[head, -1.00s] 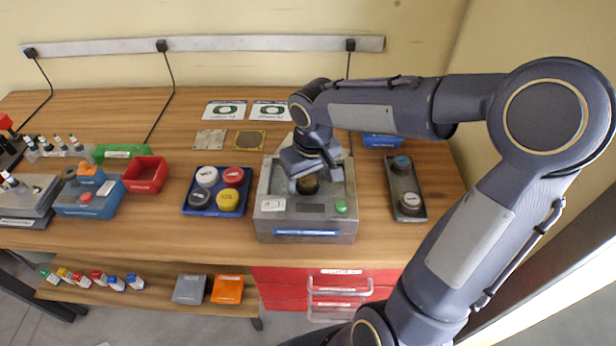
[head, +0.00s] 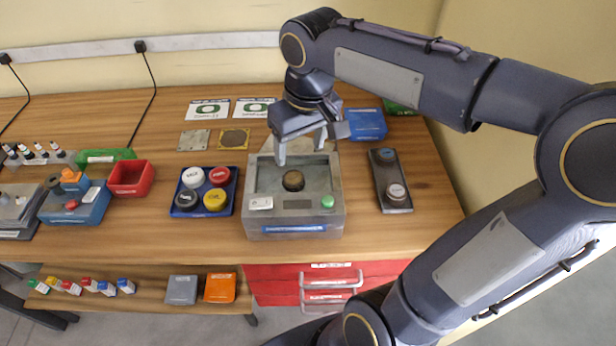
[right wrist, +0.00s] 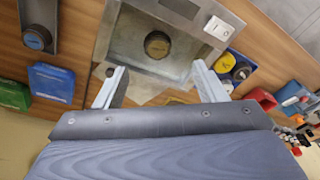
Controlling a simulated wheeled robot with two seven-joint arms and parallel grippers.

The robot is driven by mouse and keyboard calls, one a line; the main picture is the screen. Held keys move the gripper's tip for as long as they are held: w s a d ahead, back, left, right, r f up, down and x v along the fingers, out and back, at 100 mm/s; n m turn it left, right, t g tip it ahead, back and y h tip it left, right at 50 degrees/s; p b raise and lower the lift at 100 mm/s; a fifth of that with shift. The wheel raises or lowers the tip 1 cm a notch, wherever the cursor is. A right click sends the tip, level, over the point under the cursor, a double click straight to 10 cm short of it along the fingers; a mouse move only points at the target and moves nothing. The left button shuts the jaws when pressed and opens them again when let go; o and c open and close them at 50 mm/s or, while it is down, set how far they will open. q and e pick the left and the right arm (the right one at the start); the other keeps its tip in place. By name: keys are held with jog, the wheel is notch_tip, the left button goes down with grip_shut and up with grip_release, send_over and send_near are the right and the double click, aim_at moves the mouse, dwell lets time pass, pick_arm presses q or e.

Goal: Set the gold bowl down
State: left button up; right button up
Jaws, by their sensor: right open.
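The gold bowl (head: 293,181) looks like a small, round, dark brown-gold piece. It sits in the recessed top of the grey box-shaped device (head: 335,215), which has a green button. In the right wrist view the bowl (right wrist: 157,44) rests on the grey plate, apart from both fingers. My right gripper (head: 302,156) is open and empty, above and behind the bowl. Its two fingers (right wrist: 160,68) show spread apart in the right wrist view. My left gripper is not in view.
A blue tray of several round lidded pots (head: 206,191) stands left of the device. A dark tray with two round pieces (head: 390,180) lies to its right. A blue box (head: 365,124) stands at the back right. Bare wood separates the device from both trays.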

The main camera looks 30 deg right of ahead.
jog(key=s+a+f+m+t+y, duration=0.1)
jog(key=s+a+f+t+y, duration=0.2)
jog(key=s+f, duration=0.4)
jog(key=s+a, duration=0.1)
jog(key=s, duration=0.5)
jog(key=shift+s+f+m+t, duration=0.2)
jog(key=shift+s+m+t, duration=0.05)
jog(key=shift+m+t, duration=0.15)
